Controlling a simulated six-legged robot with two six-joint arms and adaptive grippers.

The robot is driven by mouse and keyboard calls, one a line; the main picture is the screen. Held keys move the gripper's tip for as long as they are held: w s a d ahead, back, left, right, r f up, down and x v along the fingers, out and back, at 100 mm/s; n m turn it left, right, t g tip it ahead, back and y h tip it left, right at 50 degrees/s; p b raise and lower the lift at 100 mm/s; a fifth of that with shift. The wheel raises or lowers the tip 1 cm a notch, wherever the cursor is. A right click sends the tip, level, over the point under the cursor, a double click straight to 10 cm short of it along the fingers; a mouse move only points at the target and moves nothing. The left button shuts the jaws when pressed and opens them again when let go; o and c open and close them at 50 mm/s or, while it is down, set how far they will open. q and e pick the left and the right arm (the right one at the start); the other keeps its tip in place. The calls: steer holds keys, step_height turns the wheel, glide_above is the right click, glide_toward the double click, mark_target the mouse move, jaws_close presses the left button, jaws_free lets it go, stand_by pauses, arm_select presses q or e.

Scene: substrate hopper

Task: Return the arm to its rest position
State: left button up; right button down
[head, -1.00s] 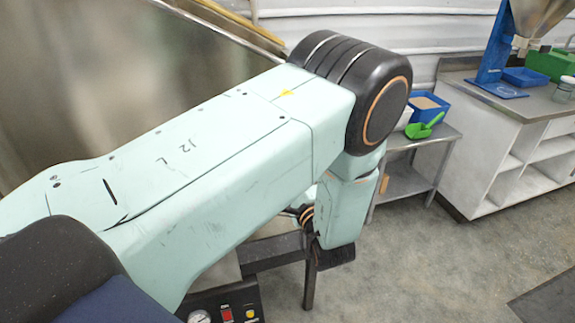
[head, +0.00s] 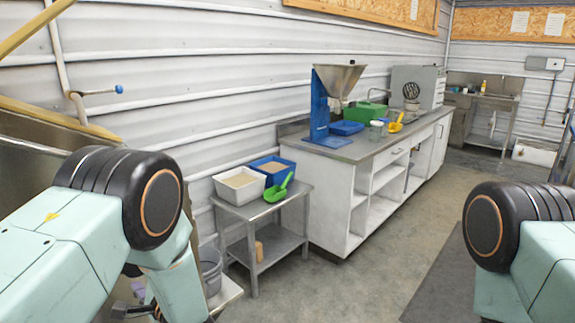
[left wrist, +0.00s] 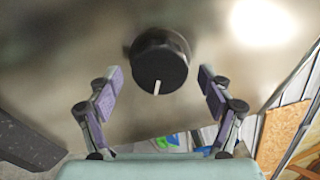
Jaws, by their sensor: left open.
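My left arm (head: 95,215) comes in from the left in the head view, bent down at its black joint. My left gripper (left wrist: 160,75) is open in the left wrist view, with its two purple-padded fingers spread apart. A round black knob (left wrist: 160,62) with a white mark on a dull metal surface (left wrist: 70,60) shows between the fingertips. The fingers do not touch it; how far it is from them I cannot tell. My right arm (head: 530,240) shows at the right edge of the head view, its gripper out of view.
A small steel table (head: 264,207) holds a white tub (head: 239,186), a blue tub (head: 272,170) and a green scoop (head: 279,188). Behind it, a long bench (head: 355,152) carries a metal hopper (head: 340,78) on a blue stand.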

arm_select(q)
steer(key=shift+x, duration=1)
steer(key=shift+s+d+n, duration=0.1)
steer(key=shift+n, duration=0.3)
